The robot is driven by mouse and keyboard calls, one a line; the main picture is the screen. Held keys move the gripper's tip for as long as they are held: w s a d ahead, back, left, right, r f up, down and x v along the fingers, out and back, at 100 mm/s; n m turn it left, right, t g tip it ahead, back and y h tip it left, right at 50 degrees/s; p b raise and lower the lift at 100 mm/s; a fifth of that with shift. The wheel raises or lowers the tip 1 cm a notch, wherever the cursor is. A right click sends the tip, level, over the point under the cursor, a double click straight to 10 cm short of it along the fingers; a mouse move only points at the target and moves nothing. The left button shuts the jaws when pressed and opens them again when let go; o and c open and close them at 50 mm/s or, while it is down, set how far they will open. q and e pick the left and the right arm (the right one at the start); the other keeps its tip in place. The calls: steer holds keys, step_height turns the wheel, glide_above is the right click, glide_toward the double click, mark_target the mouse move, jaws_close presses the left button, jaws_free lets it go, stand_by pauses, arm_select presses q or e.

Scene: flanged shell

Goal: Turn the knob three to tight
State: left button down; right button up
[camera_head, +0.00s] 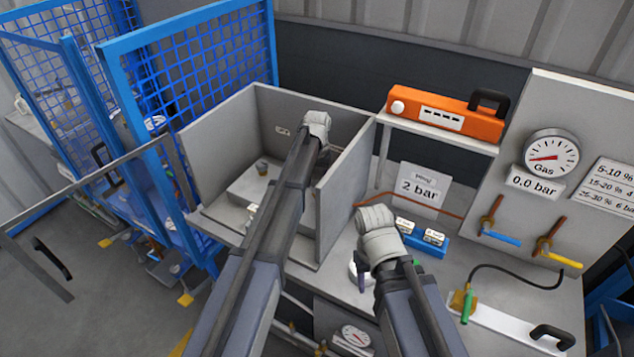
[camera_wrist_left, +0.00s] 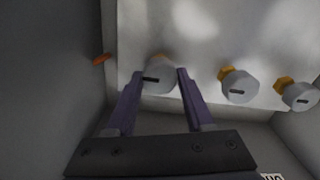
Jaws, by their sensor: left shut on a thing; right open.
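In the left wrist view, several round grey knobs stand in a row on a pale panel, each with a dark bar mark and a yellow-orange piece behind it. My left gripper (camera_wrist_left: 160,76) has its two purple fingers on either side of the leftmost knob (camera_wrist_left: 159,78) and is shut on it. A middle knob (camera_wrist_left: 239,87) and a right knob (camera_wrist_left: 300,97) are free. I cannot read any knob number. In the head view my left arm reaches into the grey booth (camera_head: 345,185), and its jaws are hidden. My right gripper (camera_head: 372,277) is open over the bench, its fingers partly hidden.
An orange case (camera_head: 445,113) sits on a shelf right of the booth. A gas gauge (camera_head: 551,153), a blue-handled valve (camera_head: 497,236) and a yellow-handled valve (camera_head: 560,257) are further right. A blue block (camera_head: 424,240) lies near my right wrist. The booth walls flank my left arm.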

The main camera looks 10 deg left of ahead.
arm_select(q)
steer(key=shift+c, duration=1.4)
jaws_free()
steer(key=shift+r, duration=0.1)
step_height(320, 180, up, 8)
steer(key=p, duration=0.8)
steer(key=shift+f, duration=0.2)
steer(key=shift+s+a+f, duration=0.1)
